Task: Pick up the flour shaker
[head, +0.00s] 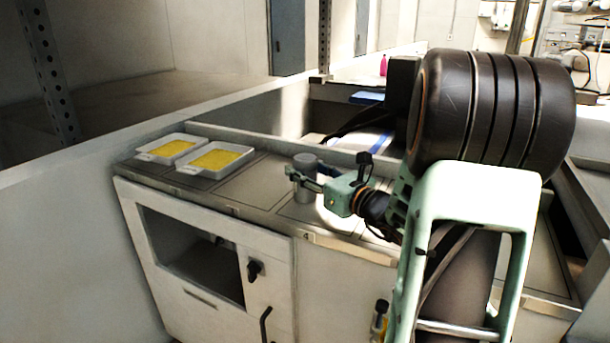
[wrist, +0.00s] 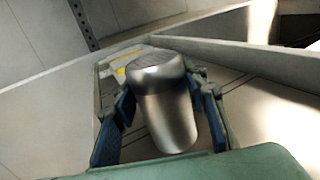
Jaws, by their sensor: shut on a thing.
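The flour shaker is a grey metal cylinder with a darker domed cap (wrist: 163,104). In the head view the shaker (head: 304,163) stands upright at the counter, with my gripper (head: 304,178) around it. In the wrist view my gripper (wrist: 160,115) has one blue-padded finger on each side of the shaker, closed on its body.
Two white trays with yellow contents (head: 216,160) sit on the counter's left end. The counter (head: 250,188) has marked rectangular panels. A raised ledge runs behind it. A blue item (head: 367,97) and a pink bottle (head: 383,65) are further back.

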